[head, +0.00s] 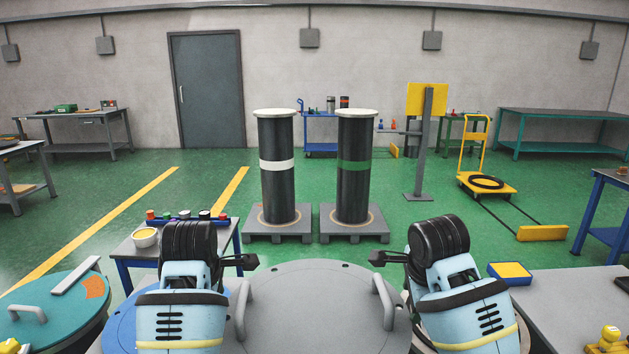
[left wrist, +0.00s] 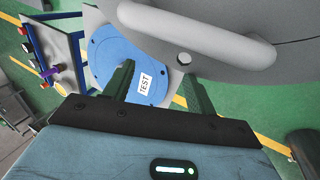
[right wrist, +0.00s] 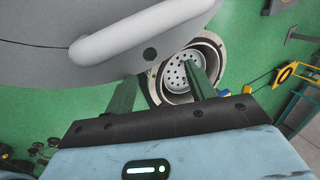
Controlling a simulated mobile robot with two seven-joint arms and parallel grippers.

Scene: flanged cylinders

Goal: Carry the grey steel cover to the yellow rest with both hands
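The grey steel cover (head: 315,300) is a wide round plate at the bottom middle of the head view. It has a left handle (head: 243,312) and a right handle (head: 384,303). My left gripper (head: 242,262) is open and empty near the left handle, which also shows beyond its fingers in the left wrist view (left wrist: 200,35). My right gripper (head: 384,258) is open and empty near the right handle, also seen in the right wrist view (right wrist: 140,30). Several yellow things show; I cannot tell which is the yellow rest. What lies under the cover is mostly hidden.
A blue disc marked TEST (left wrist: 120,65) and an open flanged cylinder with a perforated plate (right wrist: 188,75) lie partly under the cover's edge. Two tall dark cylinders (head: 278,190) stand on pallets ahead. A yellow block (head: 542,233) and a yellow cart (head: 487,187) stand at right.

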